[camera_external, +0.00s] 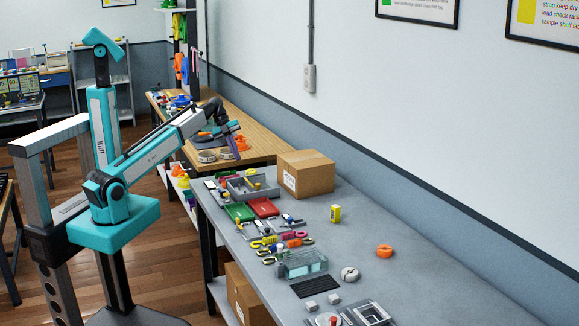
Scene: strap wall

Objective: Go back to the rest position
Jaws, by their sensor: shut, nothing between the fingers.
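My gripper (230,129) is at the end of my teal and grey arm, over the near part of the wooden bench (262,148). It is small in this view, and it looks shut with nothing held. It is above and beside some round rolls (207,156) on the wood. I cannot tell whether it touches anything there.
A cardboard box (305,174) stands on the grey table (425,285) by the wall. Colored items hang behind the wooden bench.

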